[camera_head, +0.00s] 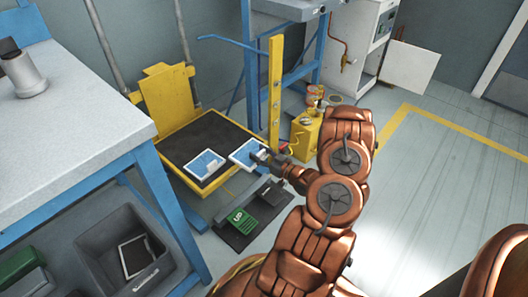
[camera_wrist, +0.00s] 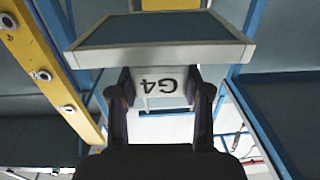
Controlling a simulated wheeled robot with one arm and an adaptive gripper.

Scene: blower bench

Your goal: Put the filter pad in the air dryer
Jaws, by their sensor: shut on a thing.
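The filter pad (camera_head: 246,152) has a blue-grey face and a white frame. In the wrist view the filter pad (camera_wrist: 155,30) is seen close, with a white tab marked G4. My gripper (camera_head: 265,157) is shut on this tab, one finger on each side; the fingers also show in the wrist view (camera_wrist: 160,95). The pad is at the right edge of the yellow platform; I cannot tell whether it touches it. A similar pad (camera_head: 204,165) lies on the platform. A white cabinet (camera_head: 352,42) with an opening stands at the back; I cannot tell if it is the air dryer.
The yellow platform (camera_head: 190,143) has a dark top and an upright post (camera_head: 275,95). Pedals, one green marked UP (camera_head: 241,220), lie in front. A grey bin (camera_head: 165,279) holds a dark framed pad (camera_head: 137,255). A white panel (camera_head: 410,68) sticks out; the right floor is clear.

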